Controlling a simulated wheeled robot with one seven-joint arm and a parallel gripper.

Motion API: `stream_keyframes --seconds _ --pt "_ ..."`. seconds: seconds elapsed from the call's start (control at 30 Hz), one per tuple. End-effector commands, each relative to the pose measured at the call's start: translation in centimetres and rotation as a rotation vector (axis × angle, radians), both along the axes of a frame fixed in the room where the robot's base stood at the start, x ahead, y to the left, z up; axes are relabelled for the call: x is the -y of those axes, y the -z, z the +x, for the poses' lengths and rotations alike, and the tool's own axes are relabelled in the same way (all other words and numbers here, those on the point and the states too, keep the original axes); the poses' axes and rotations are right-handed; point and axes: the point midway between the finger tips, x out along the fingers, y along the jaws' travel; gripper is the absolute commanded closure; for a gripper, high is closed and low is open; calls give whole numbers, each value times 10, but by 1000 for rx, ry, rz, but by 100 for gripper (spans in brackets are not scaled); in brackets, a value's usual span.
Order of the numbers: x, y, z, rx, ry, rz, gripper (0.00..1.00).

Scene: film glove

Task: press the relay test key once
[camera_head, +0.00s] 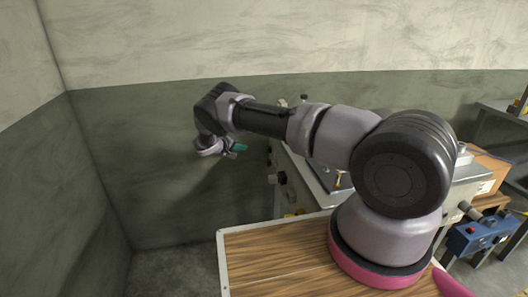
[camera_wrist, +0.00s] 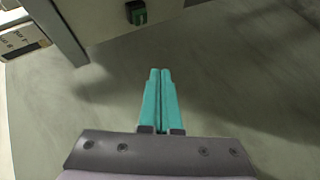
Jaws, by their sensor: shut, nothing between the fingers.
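My gripper (camera_head: 239,147) is at the end of my outstretched arm, left of the bench in the head view. In the wrist view its teal fingers (camera_wrist: 160,100) are together with nothing between them. A small green block with a dark face (camera_wrist: 137,12) shows at the top of the wrist view, ahead of the fingertips and apart from them. I cannot tell whether it is the relay test key. No other key can be made out for certain.
A pale cabinet edge (camera_wrist: 58,30) with a lettered plate (camera_wrist: 22,40) is at the upper left of the wrist view. In the head view a bench unit with knobs (camera_head: 290,185) stands behind my arm. A blue box (camera_head: 478,236) is at right. The green wall (camera_head: 150,150) is behind.

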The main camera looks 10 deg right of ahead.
Motion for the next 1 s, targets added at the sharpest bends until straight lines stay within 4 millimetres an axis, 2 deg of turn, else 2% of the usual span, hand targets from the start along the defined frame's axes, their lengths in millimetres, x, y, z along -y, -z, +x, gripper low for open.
stream_keyframes --seconds 0.07,0.2,0.63,0.77,1.0 --pt "-7 17 -3 1 -29 -22 100" --pt "-12 28 -4 7 -52 -39 100" --pt "-10 30 -4 7 -55 -41 100" --pt "-1 29 -4 6 -53 -43 100" --pt "33 29 -4 6 -53 -43 100"
